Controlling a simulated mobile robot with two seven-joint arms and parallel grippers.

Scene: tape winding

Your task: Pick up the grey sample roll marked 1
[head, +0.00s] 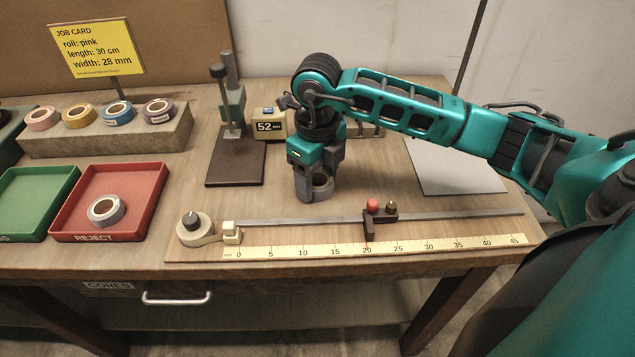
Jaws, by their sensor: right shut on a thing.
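My right gripper (311,192) points down over the middle of the table. It is shut on a grey roll (322,184), which shows between the fingers. The fingers hide much of this roll, and no mark can be read on it. I cannot tell whether it touches the tabletop. Another greyish roll (101,217) lies in the red REJECT tray (152,193) at the left. My left gripper is not in view.
A wooden rack (60,145) holds several coloured rolls. A gauge stand (235,170) and a display reading 52 (268,124) are behind my right gripper. The ruler (330,248) and rail with a slider (380,219) lie in front. A green tray (30,205) is far left.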

